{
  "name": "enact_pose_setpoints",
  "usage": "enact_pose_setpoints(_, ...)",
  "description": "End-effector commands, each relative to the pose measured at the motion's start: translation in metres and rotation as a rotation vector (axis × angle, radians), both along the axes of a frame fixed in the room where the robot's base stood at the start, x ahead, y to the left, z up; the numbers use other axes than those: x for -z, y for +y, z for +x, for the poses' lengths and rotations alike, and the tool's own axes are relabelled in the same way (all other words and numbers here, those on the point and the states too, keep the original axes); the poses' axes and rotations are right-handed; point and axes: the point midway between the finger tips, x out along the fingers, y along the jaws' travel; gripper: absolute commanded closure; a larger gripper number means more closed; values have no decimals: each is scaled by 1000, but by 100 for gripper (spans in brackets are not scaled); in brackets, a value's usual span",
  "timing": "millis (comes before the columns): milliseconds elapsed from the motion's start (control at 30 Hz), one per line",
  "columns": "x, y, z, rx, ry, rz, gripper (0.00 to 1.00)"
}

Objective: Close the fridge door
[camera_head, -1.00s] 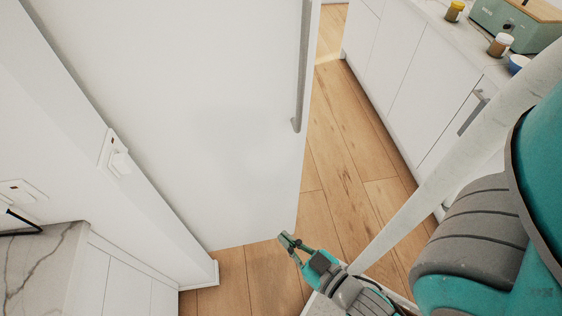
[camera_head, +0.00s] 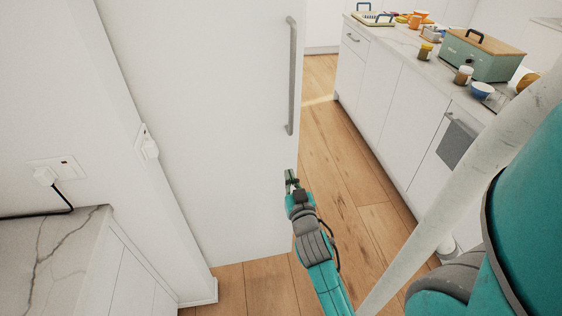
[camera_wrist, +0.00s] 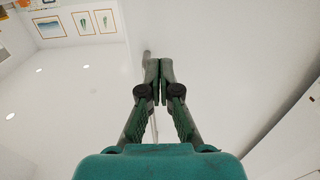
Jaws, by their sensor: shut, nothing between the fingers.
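The fridge door (camera_head: 215,130) is a large, plain white panel in the left half of the head view. It has a long grey vertical handle (camera_head: 292,75) near its right edge. I cannot tell from the head view how far open it stands. My gripper (camera_head: 290,174) is at the door's right edge, below the handle, with its fingers shut and empty. I cannot tell whether it touches the door.
A white counter row (camera_head: 390,95) runs along the right, with a green bread box (camera_head: 478,56), jars and bowls on top. Wooden floor (camera_head: 335,160) lies free between it and the door. A marble counter (camera_head: 45,245) and wall sockets are at the left.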

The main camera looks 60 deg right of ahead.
Motion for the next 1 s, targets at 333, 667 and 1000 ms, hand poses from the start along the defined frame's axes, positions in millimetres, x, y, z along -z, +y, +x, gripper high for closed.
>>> enact_pose_setpoints(333, 0, -32, 29, 1, -1, 0, 100)
enact_pose_setpoints(667, -1, -72, 66, 0, -1, -1, 100)
enact_pose_setpoints(1000, 0, -99, 91, 0, 1, 0, 100)
